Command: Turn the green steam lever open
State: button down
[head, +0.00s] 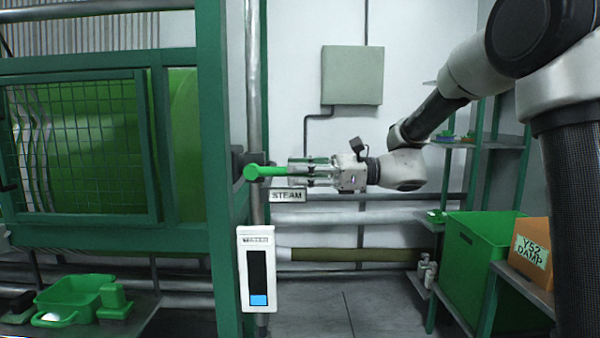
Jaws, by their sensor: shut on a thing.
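The green steam lever (265,172) is on the vertical pipe beside the green machine frame, just above a sign reading STEAM (287,196). Its round hub is at the left and its handle points right, about level. My gripper (296,171) reaches in from the right and is shut on the handle's outer part. The fingers hide the handle's end.
A white panel with a blue-filled gauge (257,268) hangs below the lever. A green caged machine (85,140) fills the left. At the right stand a green bin (470,265), an orange box (533,250) and shelves. A grey wall box (352,75) hangs above.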

jog(key=shift+r, duration=0.1)
jog(key=r+h, duration=0.1)
jog(key=h, duration=0.1)
jog(key=r+h, duration=0.1)
jog(key=r, duration=0.1)
jog(key=shift+a+r+h, duration=0.2)
jog(key=shift+a+h, duration=0.15)
jog(key=shift+h, duration=0.05)
jog(key=r+h, duration=0.1)
jog(key=a+r+h, duration=0.1)
jog(key=r+h, duration=0.1)
jog(key=shift+a+h, duration=0.3)
jog(key=shift+a+r+h, duration=0.6)
jog(key=shift+h, duration=0.3)
jog(key=a+h, duration=0.1)
jog(key=r+h, duration=0.1)
jog(key=shift+w+a+r+h, duration=0.1)
jog(key=shift+a+r+h, duration=0.05)
jog(key=shift+a+h, duration=0.2)
jog(key=shift+a+r+h, duration=0.3)
jog(key=shift+a+h, duration=0.4)
jog(key=shift+h, duration=0.1)
jog(key=shift+a+r+h, duration=0.25)
jog(key=shift+a+h, duration=0.4)
jog(key=shift+h, duration=0.1)
jog(key=shift+g, duration=0.3)
